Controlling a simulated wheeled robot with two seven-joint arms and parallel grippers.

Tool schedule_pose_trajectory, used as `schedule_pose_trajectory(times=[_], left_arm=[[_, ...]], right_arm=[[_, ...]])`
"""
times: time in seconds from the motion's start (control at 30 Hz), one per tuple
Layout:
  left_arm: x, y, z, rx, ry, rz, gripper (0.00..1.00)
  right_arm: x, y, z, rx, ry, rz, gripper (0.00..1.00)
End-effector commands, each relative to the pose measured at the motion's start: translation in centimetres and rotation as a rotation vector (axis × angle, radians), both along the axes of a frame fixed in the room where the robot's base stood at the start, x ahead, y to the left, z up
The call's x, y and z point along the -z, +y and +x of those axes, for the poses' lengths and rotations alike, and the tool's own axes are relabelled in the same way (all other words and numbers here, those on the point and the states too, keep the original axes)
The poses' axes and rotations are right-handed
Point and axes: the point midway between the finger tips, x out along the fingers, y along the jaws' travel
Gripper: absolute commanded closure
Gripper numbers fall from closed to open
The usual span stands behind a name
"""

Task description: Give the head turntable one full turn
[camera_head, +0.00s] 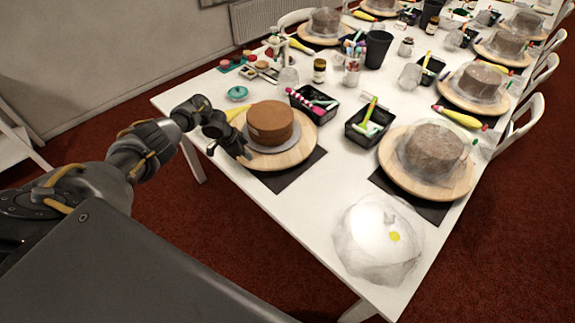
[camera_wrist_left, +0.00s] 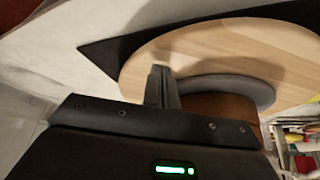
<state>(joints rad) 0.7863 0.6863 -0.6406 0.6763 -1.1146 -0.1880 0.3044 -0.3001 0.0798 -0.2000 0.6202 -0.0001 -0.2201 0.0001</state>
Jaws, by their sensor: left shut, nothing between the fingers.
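The head turntable (camera_head: 294,154) is a round light-wood disc on a black mat (camera_head: 290,178) at the near left end of the long white table. A brown cake (camera_head: 270,122) sits on a grey plate on it. My left gripper (camera_head: 244,155) is at the turntable's left edge, beside the cake. In the left wrist view the shut fingers (camera_wrist_left: 162,72) are over the wooden disc (camera_wrist_left: 215,45), close to the grey plate (camera_wrist_left: 235,88). I cannot tell if they touch the wood. They hold nothing. My right gripper is not in view.
A wrapped cake on another turntable (camera_head: 398,180) stands to the right. Black trays (camera_head: 357,137) with tools stand between the two. A clear bag (camera_head: 370,262) lies at the near corner. A teal lid (camera_head: 237,93) lies behind the left gripper. More settings line the table's far part.

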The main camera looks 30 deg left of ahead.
Motion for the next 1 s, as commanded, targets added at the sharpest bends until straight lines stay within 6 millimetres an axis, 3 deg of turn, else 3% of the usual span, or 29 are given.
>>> schedule_pose_trajectory(times=[0.17, 0.37, 0.73, 1.0], left_arm=[[0.9, 0.0, 0.0, 0.000, 0.000, 0.000, 1.00], [0.6, -0.6, 0.1, 0.003, 0.001, -0.001, 1.00], [0.4, -5.4, 1.0, 0.003, 0.000, -0.001, 1.00], [0.7, -6.2, 1.1, 0.000, 0.000, 0.000, 1.00]], right_arm=[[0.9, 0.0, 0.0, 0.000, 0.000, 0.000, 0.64], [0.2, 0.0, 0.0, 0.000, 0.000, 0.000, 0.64], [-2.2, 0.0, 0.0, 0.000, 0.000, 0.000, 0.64], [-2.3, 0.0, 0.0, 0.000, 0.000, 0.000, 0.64]])
